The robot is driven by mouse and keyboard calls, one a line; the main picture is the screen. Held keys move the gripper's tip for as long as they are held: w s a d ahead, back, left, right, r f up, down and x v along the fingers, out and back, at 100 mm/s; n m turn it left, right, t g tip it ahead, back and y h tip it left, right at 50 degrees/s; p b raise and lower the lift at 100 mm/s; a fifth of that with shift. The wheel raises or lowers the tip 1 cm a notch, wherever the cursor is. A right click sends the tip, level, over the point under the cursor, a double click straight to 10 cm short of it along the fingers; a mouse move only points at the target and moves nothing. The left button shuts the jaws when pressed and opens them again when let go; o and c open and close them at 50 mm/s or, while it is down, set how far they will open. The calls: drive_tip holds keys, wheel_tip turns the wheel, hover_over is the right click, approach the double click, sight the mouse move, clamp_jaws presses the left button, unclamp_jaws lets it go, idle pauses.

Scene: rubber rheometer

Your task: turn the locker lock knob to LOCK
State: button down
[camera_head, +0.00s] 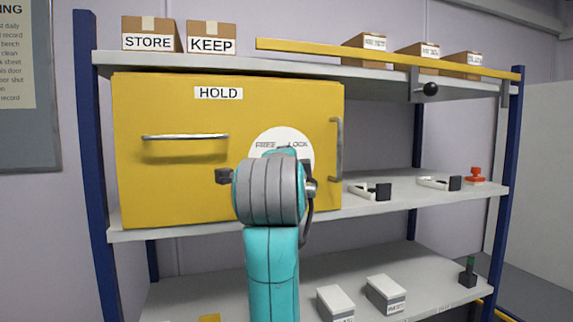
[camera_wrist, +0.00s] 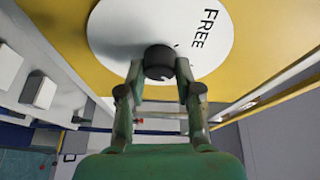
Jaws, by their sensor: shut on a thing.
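The yellow locker (camera_head: 180,110) marked HOLD stands on the middle shelf. Its round white dial (camera_head: 278,136) carries FREE at left and LOCK at right; my arm covers its lower part. In the wrist view the dial (camera_wrist: 110,30) shows FREE, and LOCK is out of sight. The dark lock knob (camera_wrist: 159,62) sits at the dial's edge in that view, between my gripper's fingers (camera_wrist: 158,75). My gripper is shut on the knob. The knob is hidden behind my arm in the head view, and I cannot tell which way it points.
A horizontal handle (camera_head: 185,137) and a vertical handle (camera_head: 337,150) stick out from the locker front, the vertical one just right of the dial. A yellow bar (camera_head: 380,58) with a black knob (camera_head: 430,89) runs along the top shelf. Small white boxes (camera_head: 386,294) sit below.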

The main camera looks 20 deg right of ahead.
idle(0.3)
drive_tip(key=c, duration=0.8)
unclamp_jaws()
drive_tip(key=v, duration=1.2)
drive_tip(key=shift+f, duration=0.1)
